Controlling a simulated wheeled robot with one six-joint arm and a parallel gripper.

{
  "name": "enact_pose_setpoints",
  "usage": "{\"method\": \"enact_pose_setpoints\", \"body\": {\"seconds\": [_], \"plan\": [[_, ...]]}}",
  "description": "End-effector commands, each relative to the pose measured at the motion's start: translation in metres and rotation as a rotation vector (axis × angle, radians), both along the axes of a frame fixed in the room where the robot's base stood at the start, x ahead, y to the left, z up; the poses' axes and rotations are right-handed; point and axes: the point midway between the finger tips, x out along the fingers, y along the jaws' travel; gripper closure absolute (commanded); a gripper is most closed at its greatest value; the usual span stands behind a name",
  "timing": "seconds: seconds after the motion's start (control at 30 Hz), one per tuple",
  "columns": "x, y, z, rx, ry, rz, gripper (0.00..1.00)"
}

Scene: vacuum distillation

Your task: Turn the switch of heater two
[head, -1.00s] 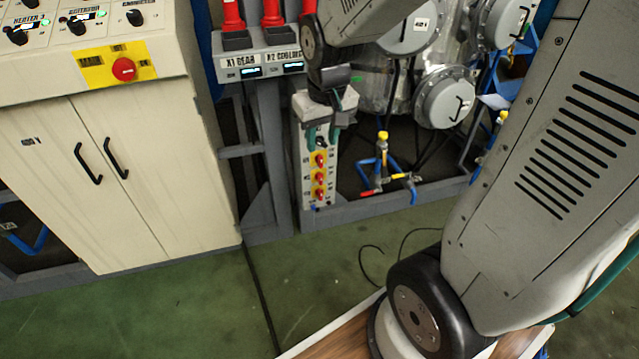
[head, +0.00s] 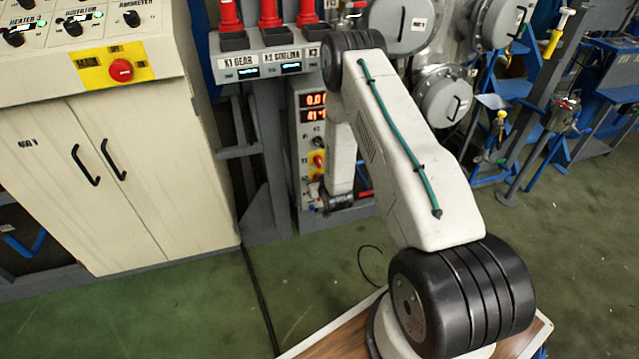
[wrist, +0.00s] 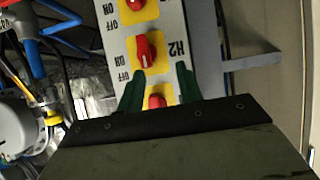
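The heater panel (wrist: 118,40) is a white strip with red knobs on yellow squares, marked ON and OFF. The switch beside the H2 label (wrist: 147,50) is the middle knob in the wrist view. My gripper (wrist: 160,71) is open, its green fingers spread and empty. Its fingertips lie at either side of the near edge of that switch's yellow square; contact cannot be told. Another red knob (wrist: 157,101) shows between the fingers, partly hidden by the gripper body. In the head view the panel (head: 307,135) shows red displays; my arm hides its lower part and the gripper is unclear.
A third red knob (wrist: 134,5) is at the wrist view's top edge. A cream cabinet (head: 110,180) stands left of the panel. A shelf with red pumps or motors (head: 270,62) is above it. Blue pipework (wrist: 30,45) is left in the wrist view. Green floor lies in front.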

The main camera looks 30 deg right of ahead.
Motion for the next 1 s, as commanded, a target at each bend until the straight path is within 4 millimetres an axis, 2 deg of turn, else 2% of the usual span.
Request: {"method": "enact_pose_setpoints", "body": {"seconds": [0.03,0.2,0.33,0.47,0.57,0.8,1.0], "plan": [[-0.005,-0.003,-0.016,-0.016,-0.073,-0.006,0.65],[-0.022,-0.008,-0.035,-0.075,-0.313,-0.019,0.65],[-0.037,-0.008,-0.041,-0.105,-0.430,-0.027,0.65],[-0.041,-0.008,-0.042,-0.118,-0.481,-0.029,0.65],[-0.032,-0.011,-0.041,-0.122,-0.491,-0.029,0.65],[0.006,-0.021,-0.040,-0.122,-0.489,-0.029,0.65],[0.026,-0.027,-0.041,-0.121,-0.488,-0.030,0.65]]}}
